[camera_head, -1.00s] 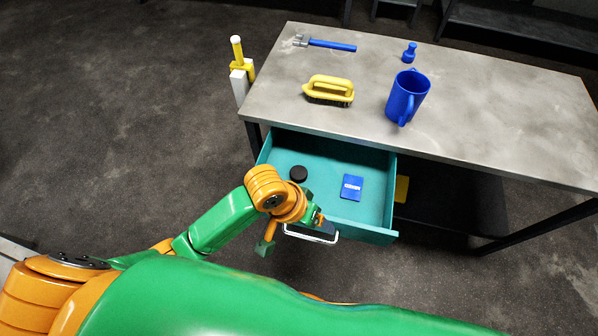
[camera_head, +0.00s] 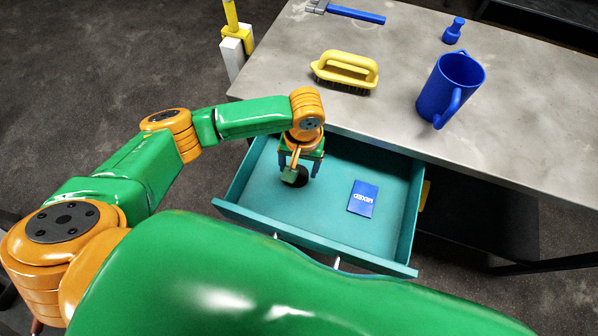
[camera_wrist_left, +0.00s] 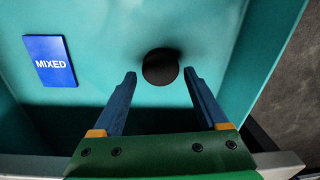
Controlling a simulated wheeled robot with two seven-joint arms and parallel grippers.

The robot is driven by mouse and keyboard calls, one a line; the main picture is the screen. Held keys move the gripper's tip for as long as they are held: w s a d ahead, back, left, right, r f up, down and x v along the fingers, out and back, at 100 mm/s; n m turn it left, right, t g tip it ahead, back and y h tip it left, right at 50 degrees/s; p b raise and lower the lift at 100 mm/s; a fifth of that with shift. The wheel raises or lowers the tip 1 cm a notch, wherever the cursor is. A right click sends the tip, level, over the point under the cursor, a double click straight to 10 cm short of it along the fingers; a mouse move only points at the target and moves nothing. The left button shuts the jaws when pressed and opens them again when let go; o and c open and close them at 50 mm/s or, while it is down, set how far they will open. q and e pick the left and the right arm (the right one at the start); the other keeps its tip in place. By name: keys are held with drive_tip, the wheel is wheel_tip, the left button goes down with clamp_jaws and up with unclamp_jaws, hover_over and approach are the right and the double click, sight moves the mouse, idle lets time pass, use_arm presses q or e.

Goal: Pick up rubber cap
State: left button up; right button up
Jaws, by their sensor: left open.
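The rubber cap is a small black disc (camera_wrist_left: 160,67) lying on the floor of the open teal drawer (camera_head: 385,235). In the head view the rubber cap (camera_head: 301,180) is partly hidden by my left gripper (camera_head: 299,172), which points down into the drawer above it. In the left wrist view my left gripper (camera_wrist_left: 160,78) is open, with its two blue fingers apart. The cap shows between and just beyond the fingertips, and nothing is held. I cannot tell how high the fingertips are above the drawer floor. My right gripper is not in view.
A blue card marked MIXED (camera_head: 362,198) lies in the drawer, right of the cap. On the grey table (camera_head: 395,120) above are a yellow brush (camera_head: 345,70), a blue mug (camera_head: 450,88), a blue stopper-like piece (camera_head: 454,30) and a blue-handled tool (camera_head: 350,12). The drawer walls surround the cap.

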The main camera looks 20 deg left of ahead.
use_arm(q)
drive_tip(key=f, duration=0.4)
drive_tip(key=shift+w+a+b, duration=0.15)
drive_tip(key=shift+w+b, duration=0.15)
drive_tip(key=shift+w, duration=0.1)
drive_tip(key=shift+s+r, duration=0.1)
drive_tip(key=c, duration=1)
